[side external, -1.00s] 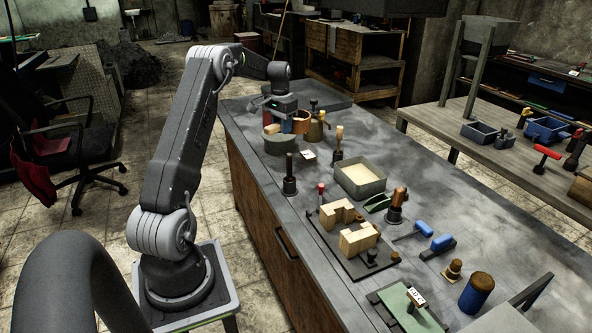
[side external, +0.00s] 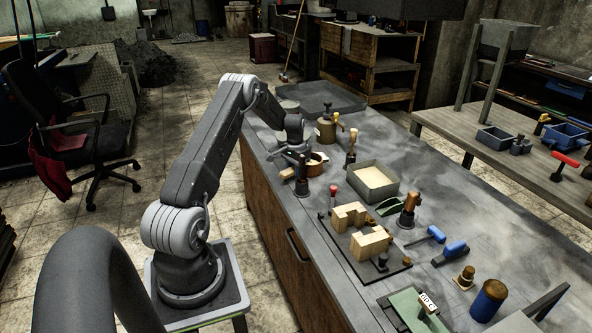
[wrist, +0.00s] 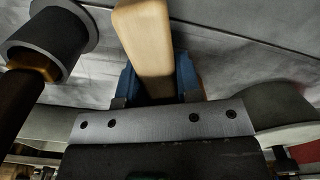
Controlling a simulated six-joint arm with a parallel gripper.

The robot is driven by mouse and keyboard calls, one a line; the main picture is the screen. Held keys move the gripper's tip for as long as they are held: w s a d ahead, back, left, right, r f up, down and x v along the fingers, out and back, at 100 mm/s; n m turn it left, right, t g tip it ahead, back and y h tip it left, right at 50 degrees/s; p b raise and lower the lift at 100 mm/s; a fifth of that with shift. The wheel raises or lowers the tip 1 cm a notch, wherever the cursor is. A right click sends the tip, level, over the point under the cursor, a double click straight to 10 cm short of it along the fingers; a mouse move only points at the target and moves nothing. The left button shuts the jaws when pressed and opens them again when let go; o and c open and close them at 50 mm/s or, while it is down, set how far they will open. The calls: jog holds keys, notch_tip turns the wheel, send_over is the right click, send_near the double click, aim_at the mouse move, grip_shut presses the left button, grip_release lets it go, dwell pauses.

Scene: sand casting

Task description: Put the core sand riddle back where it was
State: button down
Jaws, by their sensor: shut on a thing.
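The core sand riddle, a round wooden-rimmed sieve (side external: 318,160) with a pale wood handle (side external: 288,174), is near the left edge of the workbench in the side view. My gripper (side external: 300,160) is low over the bench and shut on the riddle's handle. In the wrist view the pale handle (wrist: 145,45) runs up from between the blue jaw pads (wrist: 158,85). The riddle's round part is largely hidden there. I cannot tell whether the riddle touches the bench.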

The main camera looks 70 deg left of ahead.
jog(key=shift+f, duration=0.1)
jog(key=c, duration=0.8)
grip_release()
